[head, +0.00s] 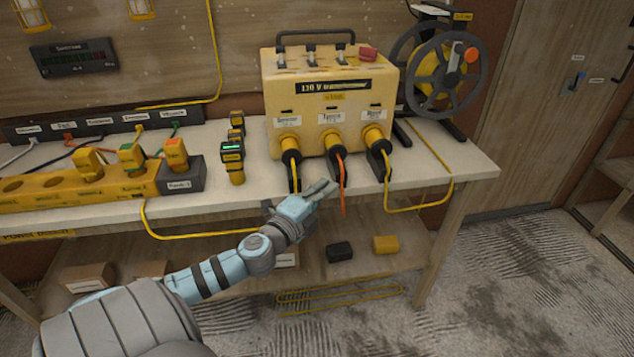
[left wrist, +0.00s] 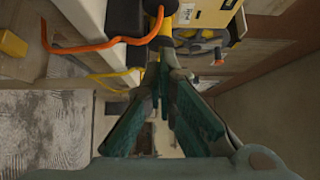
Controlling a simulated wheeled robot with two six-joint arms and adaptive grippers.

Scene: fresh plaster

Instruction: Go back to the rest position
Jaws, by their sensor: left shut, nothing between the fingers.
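My left gripper (head: 322,190) is in front of the workbench edge, just below the yellow 110 V transformer box (head: 330,110). It is shut and empty, and its fingers also show in the left wrist view (left wrist: 165,75). The box carries three plugs with black boots; the left and right ones (head: 377,140) have yellow cables and the middle one (head: 333,140) has an orange cable (head: 343,185). The orange cable hangs close to my left fingertips; whether they touch I cannot tell. My right gripper is not in view.
The bench top (head: 440,160) also holds a yellow power strip (head: 70,190) with plugs, a yellow handheld tester (head: 232,160) and a cable reel (head: 440,70). A lower shelf bears small boxes (head: 385,244). The floor (head: 510,290) at the right is clear.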

